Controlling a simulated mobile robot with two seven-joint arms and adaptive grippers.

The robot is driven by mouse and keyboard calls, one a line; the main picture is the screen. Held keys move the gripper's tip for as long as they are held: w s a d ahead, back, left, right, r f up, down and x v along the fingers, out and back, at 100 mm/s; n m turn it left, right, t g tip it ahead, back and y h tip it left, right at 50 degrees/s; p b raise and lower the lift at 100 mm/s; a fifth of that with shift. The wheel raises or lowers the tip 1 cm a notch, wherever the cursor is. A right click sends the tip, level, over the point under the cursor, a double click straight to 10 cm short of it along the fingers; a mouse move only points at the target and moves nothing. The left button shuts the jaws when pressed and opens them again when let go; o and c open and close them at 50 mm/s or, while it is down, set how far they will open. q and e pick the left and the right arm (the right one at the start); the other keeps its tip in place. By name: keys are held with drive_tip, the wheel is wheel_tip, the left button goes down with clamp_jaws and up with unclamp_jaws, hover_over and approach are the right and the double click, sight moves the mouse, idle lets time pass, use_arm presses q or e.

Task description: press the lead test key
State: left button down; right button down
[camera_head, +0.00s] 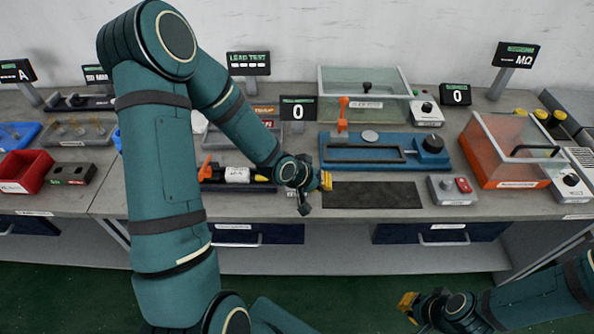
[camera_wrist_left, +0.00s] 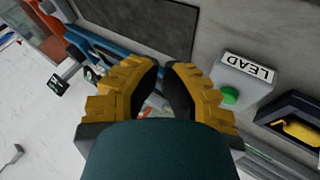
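The lead test key shows in the left wrist view as a green button (camera_wrist_left: 230,95) on a grey box (camera_wrist_left: 243,80) labelled LEAD. It is right of my left gripper (camera_wrist_left: 163,72) in that view, apart from the fingers. In the head view my left gripper (camera_head: 326,181) is over the bench, by the left edge of the dark mat; my wrist covers the spot where the LEAD box would show. The left fingertips are close together with nothing held between them. My right gripper (camera_head: 408,303) is low in front of the bench, away from it; its finger gap is unclear.
The LEAD TEST display (camera_head: 248,63) stands at the back. A fixture with a yellow-tipped part (camera_head: 237,175) lies left of my left gripper. The dark mat (camera_head: 372,195) is bare. A blue fixture (camera_head: 375,152) stands behind it, and a box with a red button (camera_head: 452,190) to its right.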

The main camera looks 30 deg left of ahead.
use_arm(q)
drive_tip(key=w+a+r+t+y+p, duration=0.1)
drive_tip(key=w+a+r, duration=0.2)
drive_tip(key=a+r, duration=0.4)
drive_tip(key=shift+a+r+n+t, duration=0.3)
drive_tip(key=shift+a+n+t, duration=0.1)
drive_tip(key=shift+a, duration=0.1)
drive_tip(key=shift+f, duration=0.1)
wheel_tip(320, 180, down, 7)
drive_tip(key=b, duration=0.7)
drive_tip(key=shift+f+b, duration=0.8)
drive_tip(key=shift+f, duration=0.05)
drive_tip(key=shift+f, duration=0.1)
drive_tip(key=shift+f, duration=0.3)
